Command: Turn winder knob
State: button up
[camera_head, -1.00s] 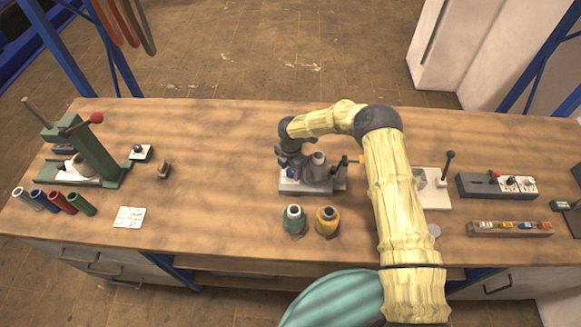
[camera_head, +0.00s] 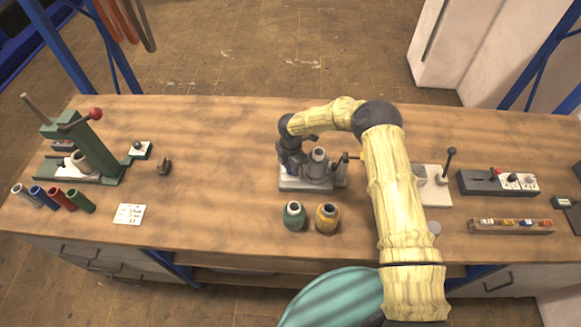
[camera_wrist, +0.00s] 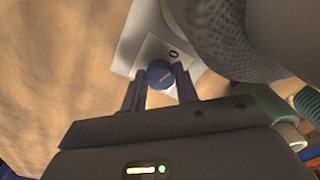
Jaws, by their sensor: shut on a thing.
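The winder (camera_head: 318,170) stands at the middle of the bench, a grey machine on a pale base, partly hidden by my arm. In the wrist view its round blue knob (camera_wrist: 160,72) sits on a white plate (camera_wrist: 149,48) marked with a dark 0. My gripper (camera_wrist: 160,82) is shut on the knob, one finger on each side. In the head view the knob is hidden and my gripper (camera_head: 287,158) shows at the winder's left side. A large grey textured body (camera_wrist: 245,35) is close at the right of the wrist view.
Green (camera_head: 293,216) and yellow (camera_head: 327,217) spools stand in front of the winder. A green lever press (camera_head: 95,150) and several coloured tubes are at the left. A control box (camera_head: 497,181) and a small-part rack (camera_head: 511,226) are at the right.

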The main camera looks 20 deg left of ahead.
jog(key=shift+a+f+b, duration=0.1)
jog(key=shift+b, duration=0.2)
jog(key=m+b, duration=0.3)
jog(key=shift+f, duration=0.1)
jog(key=m+b, duration=0.4)
jog(key=shift+m+b, duration=0.3)
jog(key=m+b, duration=0.3)
jog(key=m, duration=0.1)
jog(key=shift+m, duration=0.3)
jog(key=shift+r+m+b, duration=0.15)
jog(key=shift+m+b, duration=0.35)
jog(key=shift+m, duration=0.6)
jog(key=shift+r+m+b, duration=0.15)
jog(key=shift+m+b, duration=0.3)
jog(key=shift+m, duration=0.65)
jog(key=o, duration=1)
jog(key=shift+r, duration=0.1)
